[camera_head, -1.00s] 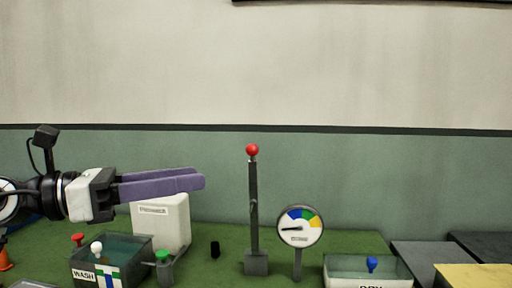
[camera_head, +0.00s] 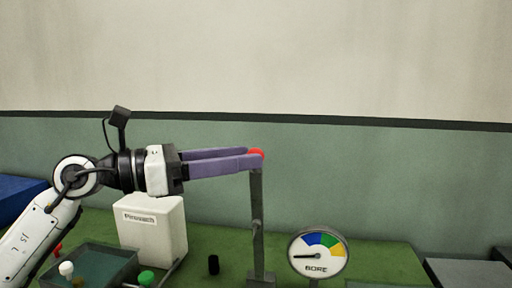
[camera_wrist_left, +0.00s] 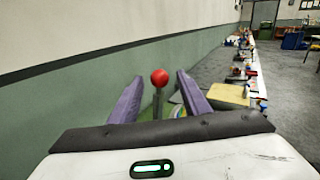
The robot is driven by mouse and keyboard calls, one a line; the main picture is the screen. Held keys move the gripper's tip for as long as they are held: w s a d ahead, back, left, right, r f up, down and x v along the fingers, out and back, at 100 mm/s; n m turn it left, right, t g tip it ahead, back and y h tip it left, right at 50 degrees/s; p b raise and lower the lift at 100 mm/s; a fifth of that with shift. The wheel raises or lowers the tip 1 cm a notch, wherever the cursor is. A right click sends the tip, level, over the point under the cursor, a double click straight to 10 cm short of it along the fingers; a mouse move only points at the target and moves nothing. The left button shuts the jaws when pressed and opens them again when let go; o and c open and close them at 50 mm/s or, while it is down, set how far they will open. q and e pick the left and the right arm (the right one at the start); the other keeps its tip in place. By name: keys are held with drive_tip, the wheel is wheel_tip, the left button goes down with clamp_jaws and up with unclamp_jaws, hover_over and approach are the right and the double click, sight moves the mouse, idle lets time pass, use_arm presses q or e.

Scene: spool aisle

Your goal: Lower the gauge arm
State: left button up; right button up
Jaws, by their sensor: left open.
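The gauge arm (camera_head: 257,215) is a dark upright post with a red ball (camera_head: 258,153) on top, standing on the green table. My left gripper (camera_head: 254,158) has come in from the left with its purple fingers level, and its tips are at the red ball, partly covering it. In the left wrist view the red ball (camera_wrist_left: 159,78) shows between the two spread fingers, near their tips. The fingers are open, with a gap on each side of it. A round gauge (camera_head: 318,254) with blue, green and yellow sectors stands right of the post. My right gripper is not seen.
A white container (camera_head: 152,230) stands on the green table (camera_head: 375,262) below my left gripper. A grey bin (camera_head: 95,265), a green knob (camera_head: 146,277) and a small black cylinder (camera_head: 213,264) are nearby. Dark slabs (camera_head: 468,272) lie at the right.

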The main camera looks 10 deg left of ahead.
use_arm(q)
drive_tip(key=shift+p+x, duration=0.3)
drive_tip(key=shift+x, duration=1.55)
drive_tip(key=shift+a, duration=0.1)
clamp_jaws()
